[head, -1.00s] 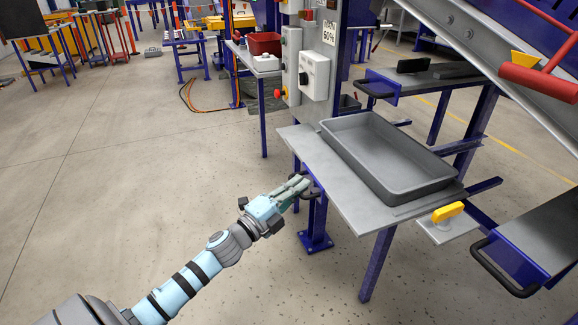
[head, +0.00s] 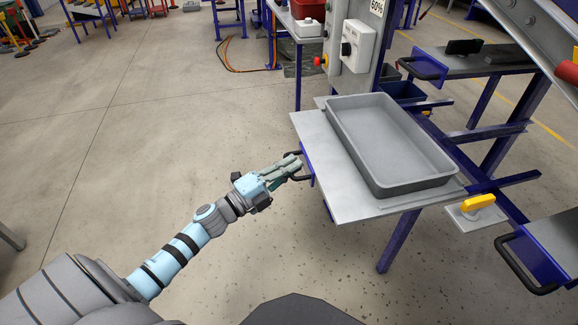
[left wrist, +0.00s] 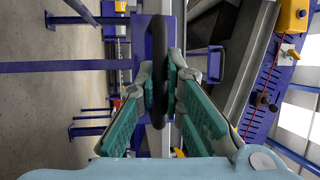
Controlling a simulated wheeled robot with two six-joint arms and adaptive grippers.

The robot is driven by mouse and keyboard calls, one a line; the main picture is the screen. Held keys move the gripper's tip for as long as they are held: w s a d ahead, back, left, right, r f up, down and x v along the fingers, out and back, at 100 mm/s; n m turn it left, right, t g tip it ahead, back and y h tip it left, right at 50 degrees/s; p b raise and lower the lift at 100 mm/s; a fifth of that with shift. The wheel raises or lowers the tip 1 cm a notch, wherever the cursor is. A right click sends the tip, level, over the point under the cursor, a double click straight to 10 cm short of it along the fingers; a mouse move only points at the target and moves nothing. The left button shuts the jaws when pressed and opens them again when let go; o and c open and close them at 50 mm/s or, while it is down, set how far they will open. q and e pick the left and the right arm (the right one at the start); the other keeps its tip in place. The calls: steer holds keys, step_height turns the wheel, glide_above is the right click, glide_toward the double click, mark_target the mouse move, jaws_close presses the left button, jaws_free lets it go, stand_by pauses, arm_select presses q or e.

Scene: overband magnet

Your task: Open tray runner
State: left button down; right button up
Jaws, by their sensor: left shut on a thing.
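The tray runner is a flat grey plate (head: 318,150) that carries a grey rectangular tray (head: 441,178). A black loop handle (head: 304,177) sticks out from its left side in the head view. My left gripper (head: 295,168) is shut on this handle. In the left wrist view the black handle (left wrist: 157,50) runs upright between the two green-padded fingers, with the blue runner front behind it. The runner plate overhangs its blue leg (head: 400,240) towards the left. The tray sits flat on the plate. My right gripper is in neither view.
A yellow handle (head: 478,202) on a small grey plate lies right of the runner. Another black handle (head: 520,265) is at lower right. A control post with a white switch box (head: 357,46) stands behind. The floor left of the runner is clear.

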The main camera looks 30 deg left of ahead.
arm_select(q)
steer(key=c, duration=1.7)
jaws_free()
steer(key=shift+s, duration=0.1)
steer(key=v, duration=1.1)
steer(key=shift+s+a, duration=0.2)
steer(key=shift+s, duration=0.15)
steer(key=shift+f, duration=0.1)
